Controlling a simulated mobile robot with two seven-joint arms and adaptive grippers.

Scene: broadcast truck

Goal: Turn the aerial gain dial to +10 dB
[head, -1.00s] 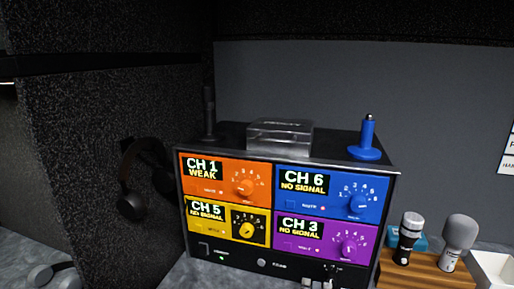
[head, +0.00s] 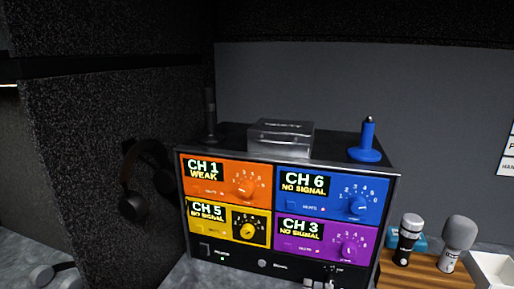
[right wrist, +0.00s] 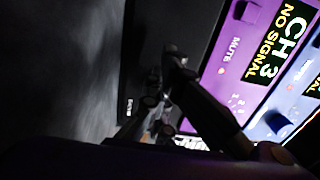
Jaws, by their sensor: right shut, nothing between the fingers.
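The receiver rack (head: 180,200) stands on the desk with four coloured channel panels. Its lower black strip carries a small round knob (head: 262,263) and small labels. I cannot read which control is the aerial gain dial or where it points. In the right wrist view my right gripper (right wrist: 160,98) is shut and empty, close to the strip below the purple CH 3 panel (right wrist: 232,75). It hides part of the strip. My left gripper is not in view.
A clear box (head: 280,138) and a blue stand (head: 367,142) sit on the rack. Microphones (head: 458,238) stand on a wooden block (head: 415,277) at the right, beside a white tray (head: 495,268). Headphones (head: 145,180) hang at the left.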

